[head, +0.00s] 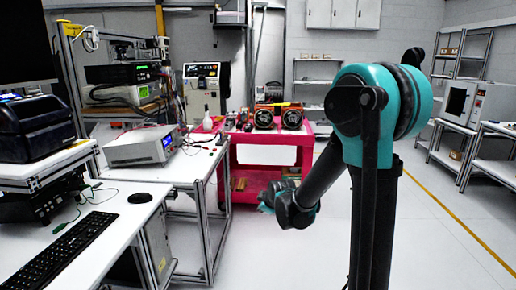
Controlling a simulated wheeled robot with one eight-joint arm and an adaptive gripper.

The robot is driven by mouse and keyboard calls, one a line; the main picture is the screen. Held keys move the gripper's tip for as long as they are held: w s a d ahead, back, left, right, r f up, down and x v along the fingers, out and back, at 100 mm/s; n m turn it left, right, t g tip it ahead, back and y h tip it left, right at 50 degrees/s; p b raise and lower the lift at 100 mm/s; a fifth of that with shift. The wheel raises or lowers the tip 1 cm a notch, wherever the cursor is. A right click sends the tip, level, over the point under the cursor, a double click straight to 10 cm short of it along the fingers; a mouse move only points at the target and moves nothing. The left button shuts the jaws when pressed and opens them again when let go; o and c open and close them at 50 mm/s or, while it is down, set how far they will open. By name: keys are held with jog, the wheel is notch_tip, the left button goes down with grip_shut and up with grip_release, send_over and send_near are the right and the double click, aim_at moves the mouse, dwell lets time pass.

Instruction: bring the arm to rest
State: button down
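My arm shows at the right of the middle in the head view. Its large teal and black joint is at the top, and a dark link runs down and left from it. The link ends in a dark joint with a small teal part, in front of the pink cart (310,148) and above the open floor. I see no gripper fingers; my gripper is not visible, and nothing held can be seen.
A white desk (108,240) with a black keyboard (62,250) stands at the left. A white workbench (185,172) holds a grey instrument (138,148). Shelving (480,140) lines the right side. Open floor (440,235) with a yellow line lies to the right.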

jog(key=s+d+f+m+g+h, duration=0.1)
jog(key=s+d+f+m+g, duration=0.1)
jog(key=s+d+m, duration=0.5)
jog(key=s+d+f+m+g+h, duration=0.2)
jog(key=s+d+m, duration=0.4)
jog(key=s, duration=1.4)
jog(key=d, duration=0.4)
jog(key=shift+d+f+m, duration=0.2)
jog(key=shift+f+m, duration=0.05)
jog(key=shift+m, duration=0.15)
